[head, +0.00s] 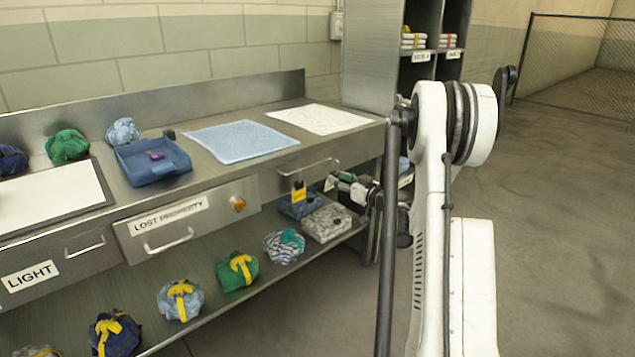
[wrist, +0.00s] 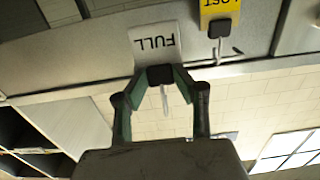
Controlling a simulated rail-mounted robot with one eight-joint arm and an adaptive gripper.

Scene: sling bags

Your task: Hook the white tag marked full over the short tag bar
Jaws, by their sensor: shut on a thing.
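The white tag (wrist: 155,42) marked FULL shows upside down in the wrist view. My gripper (wrist: 160,76) is shut on the black block at the tag's edge, and a thin pale hook (wrist: 165,100) sticks out from that block. In the head view my gripper (head: 343,183) is in front of the bench's right end, just right of a hanging yellow tag (head: 299,192). A short metal bar (head: 320,164) is on the bench front above them; I cannot tell surely whether it is the short tag bar. The white tag is small and partly hidden there.
The yellow tag, lettered LOST, also shows in the wrist view (wrist: 220,10), close beside the white tag. A tall shelf unit (head: 368,50) stands behind the bench's right end.

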